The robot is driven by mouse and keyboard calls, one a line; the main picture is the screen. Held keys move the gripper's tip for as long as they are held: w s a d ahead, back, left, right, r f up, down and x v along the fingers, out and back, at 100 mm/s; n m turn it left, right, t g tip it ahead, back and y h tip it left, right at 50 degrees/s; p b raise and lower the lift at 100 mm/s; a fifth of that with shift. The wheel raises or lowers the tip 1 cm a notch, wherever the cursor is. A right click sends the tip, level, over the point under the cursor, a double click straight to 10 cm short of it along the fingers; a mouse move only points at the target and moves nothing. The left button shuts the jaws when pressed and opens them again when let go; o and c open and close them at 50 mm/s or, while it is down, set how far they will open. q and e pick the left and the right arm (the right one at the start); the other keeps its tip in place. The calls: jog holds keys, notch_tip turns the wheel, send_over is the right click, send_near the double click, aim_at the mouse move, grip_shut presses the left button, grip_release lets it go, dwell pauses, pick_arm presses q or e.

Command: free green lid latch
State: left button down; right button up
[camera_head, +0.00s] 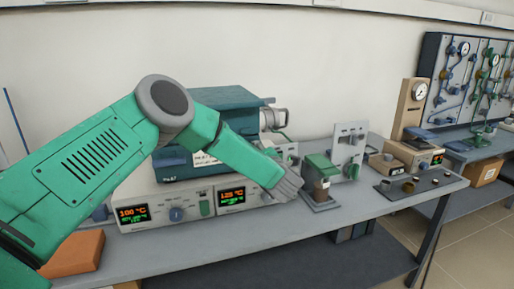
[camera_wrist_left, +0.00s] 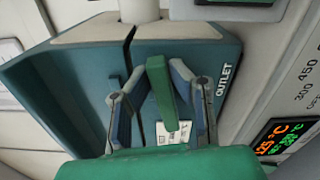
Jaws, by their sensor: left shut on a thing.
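The green lid latch (camera_wrist_left: 160,88) shows in the left wrist view as a narrow green bar in front of a teal furnace housing (camera_wrist_left: 185,50) marked OUTLET. My left gripper (camera_wrist_left: 158,78) has its blue-grey fingers on both sides of the bar and is shut on it. In the head view my left gripper (camera_head: 290,188) is low in front of the bench instruments, and the latch cannot be made out there. The teal furnace (camera_head: 215,98) stands behind my green arm, which hides part of it. My right gripper is not in view.
Control boxes with lit displays (camera_head: 232,196) stand along the bench (camera_head: 240,232). A small green-topped unit (camera_head: 322,165) is just right of my left gripper. A dark tray with small parts (camera_head: 425,188) lies further right. An orange block (camera_head: 75,253) is at left.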

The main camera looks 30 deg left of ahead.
pick_arm(q)
jog(key=shift+w+f+m, duration=0.15)
jog(key=shift+m, duration=0.85)
jog(key=c, duration=1.6)
grip_release()
jog(key=shift+o, duration=0.6)
jog(key=shift+w+a+f, duration=0.1)
jog(key=shift+a+f, duration=0.05)
jog(key=shift+f, duration=0.15)
jog(key=v, duration=1.2)
jog(key=shift+w+f, duration=0.1)
